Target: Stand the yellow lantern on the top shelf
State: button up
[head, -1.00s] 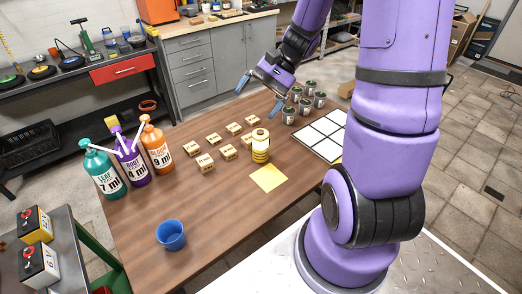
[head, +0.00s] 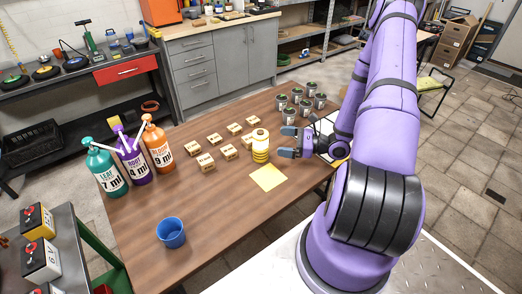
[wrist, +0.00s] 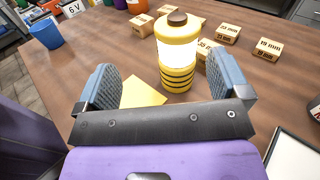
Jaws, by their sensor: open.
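The yellow lantern (head: 260,147) stands upright on the wooden table, just behind a yellow square (head: 269,177). It has a pale upper body, a dark cap and a ribbed yellow base. My gripper (head: 287,142) is low over the table to the right of the lantern, its fingers pointing left toward it. In the wrist view the lantern (wrist: 177,60) is ahead of the gap between the two blue fingers (wrist: 168,85), a little right of centre. The fingers are apart with nothing between them. A shelf unit (head: 325,45) stands at the back; I cannot tell whether it is the task's shelf.
Several labelled wooden blocks (head: 206,162) lie left of the lantern. Several small cans (head: 290,115) stand behind my gripper, and a white-panelled tray (head: 325,127) lies beside it. Pump bottles (head: 159,147) and a blue cup (head: 171,233) are on the left. The table's front middle is clear.

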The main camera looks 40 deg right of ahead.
aim_at(261, 140)
jog(key=f+m, duration=0.1)
jog(key=d+f+t+h, duration=0.1)
jog(key=s+f+m+t, duration=0.1)
jog(key=shift+d+f+m+h, duration=0.15)
jog(key=shift+f+m+h, duration=0.05)
jog(key=shift+m+h, duration=0.1)
jog(key=shift+w+f, duration=0.1)
jog(key=shift+w, duration=0.15)
jog(key=x, duration=0.5)
jog(key=shift+r+x, duration=0.1)
jog(key=shift+x, duration=1.25)
jog(key=shift+r+x, duration=0.15)
jog(key=shift+x, duration=1.15)
jog(key=shift+w+d, duration=0.1)
jog(key=c, duration=1.3)
jog(key=shift+o, duration=0.2)
jog(key=shift+r, duration=0.2)
